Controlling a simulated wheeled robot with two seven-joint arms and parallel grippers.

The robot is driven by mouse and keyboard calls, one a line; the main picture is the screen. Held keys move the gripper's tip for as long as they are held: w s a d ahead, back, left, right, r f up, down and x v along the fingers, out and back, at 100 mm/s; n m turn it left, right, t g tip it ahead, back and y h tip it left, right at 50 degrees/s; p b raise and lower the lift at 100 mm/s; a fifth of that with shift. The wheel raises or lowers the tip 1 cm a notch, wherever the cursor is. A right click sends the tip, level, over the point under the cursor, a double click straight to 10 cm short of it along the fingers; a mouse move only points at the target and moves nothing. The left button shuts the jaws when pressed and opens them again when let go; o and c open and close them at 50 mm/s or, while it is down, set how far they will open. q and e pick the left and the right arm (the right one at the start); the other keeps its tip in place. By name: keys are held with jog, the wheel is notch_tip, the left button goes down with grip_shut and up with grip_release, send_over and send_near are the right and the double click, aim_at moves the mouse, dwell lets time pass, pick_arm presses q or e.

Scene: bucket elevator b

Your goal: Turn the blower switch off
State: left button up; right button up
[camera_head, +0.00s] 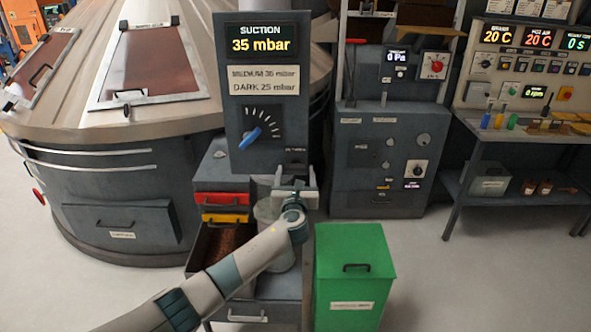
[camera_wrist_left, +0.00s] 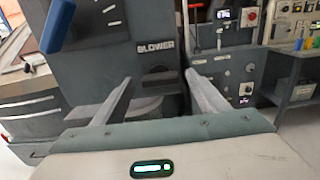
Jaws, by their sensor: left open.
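The blower switch (camera_wrist_left: 157,71) is a dark knob under the white BLOWER label (camera_wrist_left: 155,47) on the grey control panel (camera_head: 232,100). In the left wrist view it lies ahead, between my two fingers. Its exact setting is too dark to tell. In the head view my left gripper (camera_head: 296,177) is in front of the panel's lower right part and largely hides the switch. My left gripper (camera_wrist_left: 158,82) is open and empty, its fingers to either side of the switch; whether they touch the panel I cannot tell. My right gripper is not in view.
A blue suction knob (camera_head: 250,138) sits up and left of the switch, under a display (camera_head: 261,44) reading 35 mbar. A green bin (camera_head: 354,275) stands at the right. Open floor lies further right.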

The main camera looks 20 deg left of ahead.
pick_arm(q)
jog(key=shift+x, duration=0.8)
jog(key=c, duration=1.1)
jog(key=shift+o, duration=0.2)
